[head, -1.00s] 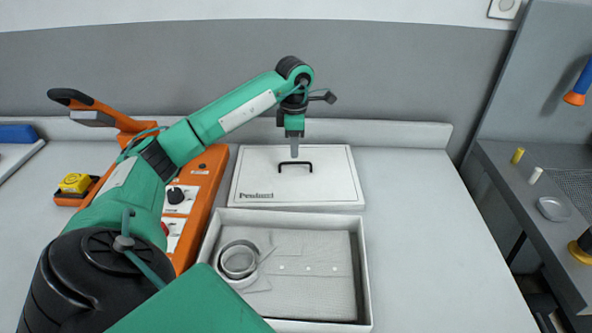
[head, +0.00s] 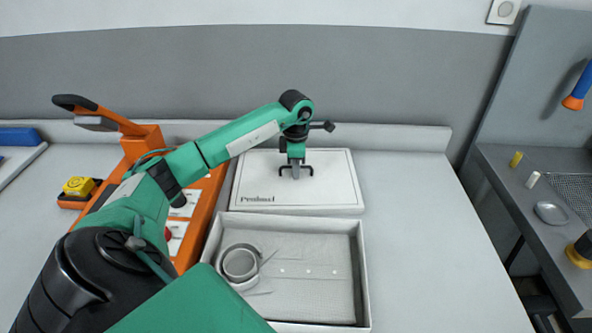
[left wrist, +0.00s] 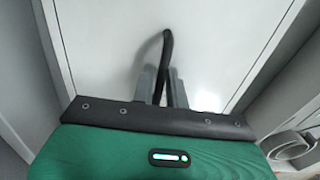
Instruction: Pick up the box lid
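The white box lid (head: 330,190) lies flat on the counter behind the open box, with a black bar handle (head: 310,170) on top. My left gripper (head: 295,173) is lowered over the lid at the handle. In the left wrist view, the handle (left wrist: 166,50) runs between the two grey fingers (left wrist: 163,88), which stand apart on either side of it with some gap. The lid's white surface (left wrist: 110,45) fills much of that view. My right gripper is in neither view.
The open white box (head: 363,270) holds a folded grey shirt (head: 310,285) with a rolled collar, just in front of the lid. An orange machine (head: 200,210) stands left. The counter right of the box is clear. A grey side bench (head: 510,175) is at right.

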